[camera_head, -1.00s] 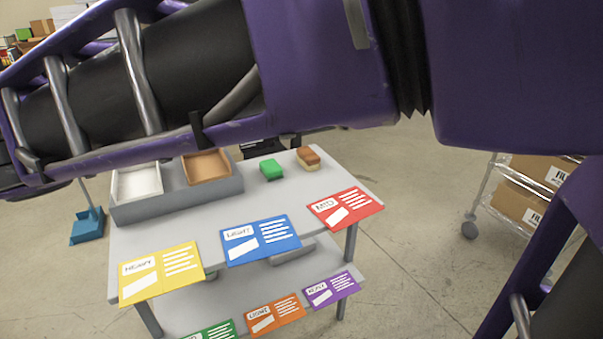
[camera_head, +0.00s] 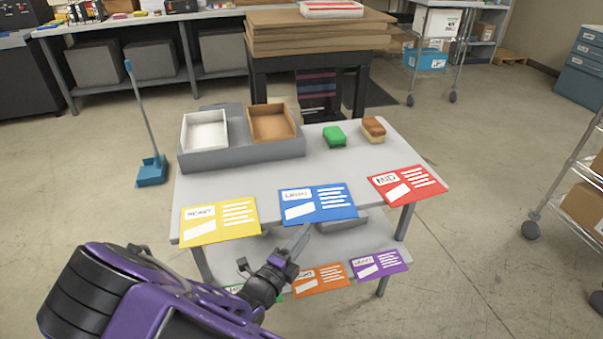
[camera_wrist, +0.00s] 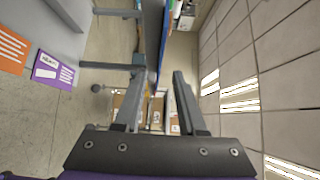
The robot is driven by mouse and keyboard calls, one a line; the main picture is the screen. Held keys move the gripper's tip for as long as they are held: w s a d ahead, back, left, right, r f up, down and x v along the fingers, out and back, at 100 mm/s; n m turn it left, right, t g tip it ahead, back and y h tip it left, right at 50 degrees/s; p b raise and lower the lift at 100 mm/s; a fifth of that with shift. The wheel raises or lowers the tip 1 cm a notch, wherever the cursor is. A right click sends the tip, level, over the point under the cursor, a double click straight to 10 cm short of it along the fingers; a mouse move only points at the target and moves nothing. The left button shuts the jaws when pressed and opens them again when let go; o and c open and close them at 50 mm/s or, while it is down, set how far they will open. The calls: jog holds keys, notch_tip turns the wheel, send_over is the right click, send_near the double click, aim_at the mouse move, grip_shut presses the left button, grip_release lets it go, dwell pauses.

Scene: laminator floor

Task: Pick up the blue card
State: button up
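The blue card (camera_head: 322,211) lies on the front edge of the grey table's top, between a yellow card (camera_head: 218,234) and a red card (camera_head: 424,187). It has a white label and white lines. My gripper (camera_head: 300,240) is just below and in front of the blue card, pointing up toward its front edge. No contact is clear. In the wrist view my gripper (camera_wrist: 160,75) has its two fingers apart with nothing held between them. A thin blue edge stands near the left finger; I cannot tell for certain that it is the card.
The grey table (camera_head: 300,170) bears a white tray (camera_head: 205,148), a brown tray (camera_head: 287,137), a green block (camera_head: 335,143) and a brown sponge-like block (camera_head: 373,124). Below, an orange card (camera_head: 320,288) and a purple card (camera_head: 379,265) sit on the lower shelf's edge.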

aim_at(313, 222)
jog(key=x, duration=0.5)
jog(key=shift+w, duration=0.35)
grip_shut()
dwell(1.1)
